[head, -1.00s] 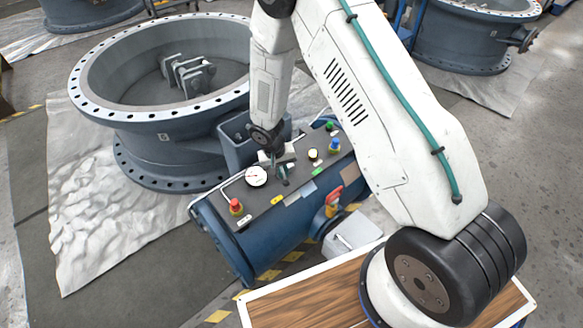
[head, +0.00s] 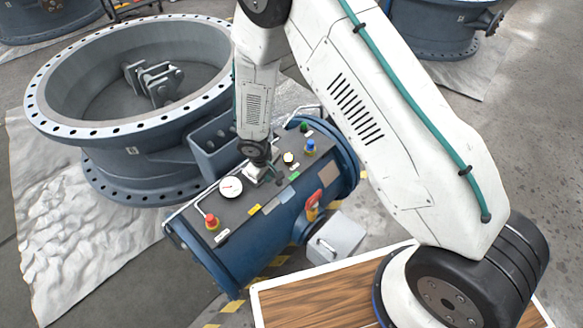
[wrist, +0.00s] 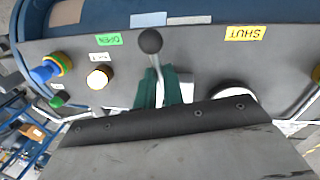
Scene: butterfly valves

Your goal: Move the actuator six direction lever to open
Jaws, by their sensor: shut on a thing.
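The actuator (head: 250,225) is a blue cylinder with a grey control panel (head: 235,208) on top. Its direction lever (wrist: 157,70) is a thin metal rod with a black ball knob (wrist: 150,40). In the wrist view it leans slightly left, toward the green OPEN label (wrist: 109,39); the yellow SHUT label (wrist: 245,33) lies to the right. My gripper (wrist: 160,88) is shut on the lever below the knob, with dark green fingers on either side of the rod. The lever's base is hidden. In the head view my gripper (head: 264,178) is over the panel's middle.
A red handle (head: 314,200) is on the cylinder's side. A large flanged valve (head: 130,130) stands behind left.

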